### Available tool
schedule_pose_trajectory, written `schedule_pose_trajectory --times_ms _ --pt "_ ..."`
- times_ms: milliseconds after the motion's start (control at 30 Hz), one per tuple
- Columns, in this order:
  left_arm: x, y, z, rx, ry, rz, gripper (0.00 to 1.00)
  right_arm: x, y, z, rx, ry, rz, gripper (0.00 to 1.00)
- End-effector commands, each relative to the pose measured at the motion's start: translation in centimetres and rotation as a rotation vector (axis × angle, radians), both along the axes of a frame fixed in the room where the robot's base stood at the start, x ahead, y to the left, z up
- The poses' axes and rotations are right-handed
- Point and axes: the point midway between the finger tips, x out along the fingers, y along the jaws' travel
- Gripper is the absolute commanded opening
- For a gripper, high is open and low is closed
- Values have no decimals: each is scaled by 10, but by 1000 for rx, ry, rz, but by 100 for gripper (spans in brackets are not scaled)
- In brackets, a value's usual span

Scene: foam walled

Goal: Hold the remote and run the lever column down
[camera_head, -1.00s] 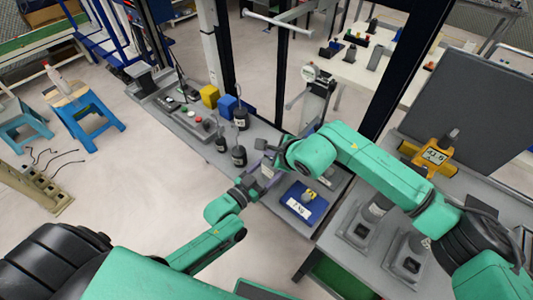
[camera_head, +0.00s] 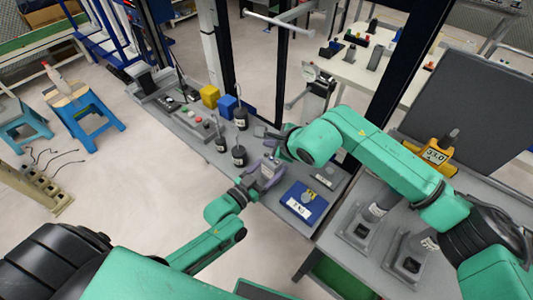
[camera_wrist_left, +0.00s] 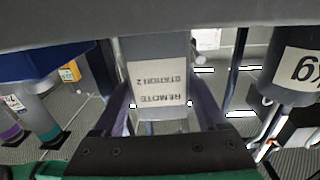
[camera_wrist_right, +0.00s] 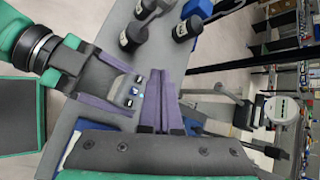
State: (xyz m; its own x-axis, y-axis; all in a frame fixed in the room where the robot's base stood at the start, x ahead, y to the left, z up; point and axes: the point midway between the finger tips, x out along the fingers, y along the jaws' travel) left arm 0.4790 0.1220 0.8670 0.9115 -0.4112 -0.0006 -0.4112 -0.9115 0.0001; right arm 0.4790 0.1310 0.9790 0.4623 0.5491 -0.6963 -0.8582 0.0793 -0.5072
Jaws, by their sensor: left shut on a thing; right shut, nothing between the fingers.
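The remote (camera_head: 268,172) is a grey box held upright above the bench. In the left wrist view its label, "REMOTE STATION 2", reads upside down on the remote (camera_wrist_left: 158,82). My left gripper (camera_head: 262,170) is shut around it, with purple finger pads on either side. In the right wrist view, small buttons show on the remote (camera_wrist_right: 134,92). I cannot single out the lever column with certainty.
A stand with a round dial (camera_head: 312,75) is behind the bench. Black weights (camera_head: 239,156), a yellow block (camera_head: 210,96) and a blue block (camera_head: 228,105) stand on the bench. A blue box (camera_head: 303,203) lies close by. A yellow display (camera_head: 435,155) is at the right.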

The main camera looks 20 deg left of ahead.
Motion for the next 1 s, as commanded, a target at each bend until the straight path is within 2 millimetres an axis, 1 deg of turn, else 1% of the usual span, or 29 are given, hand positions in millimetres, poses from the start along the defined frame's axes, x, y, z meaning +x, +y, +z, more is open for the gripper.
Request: schedule_pose_trajectory --times_ms 100,200,300,900,933,967,1000 --pt "0 0 0 0 0 0 11 0 0 13 1 -2 0 0" --pt "0 0 0 0 0 0 11 0 0 21 -1 -1 0 0" --pt "0 0 0 0 0 0 11 0 0 26 0 0 0 0" --pt "0 0 0 0 0 0 11 0 0 25 -1 0 1 0" --pt "0 0 0 0 0 0 82 0 0 25 -1 0 1 0" --pt "0 0 0 0 0 0 94 0 0 25 -1 0 1 0" --pt "0 0 0 0 0 0 100 0 0 25 -1 0 1 0"
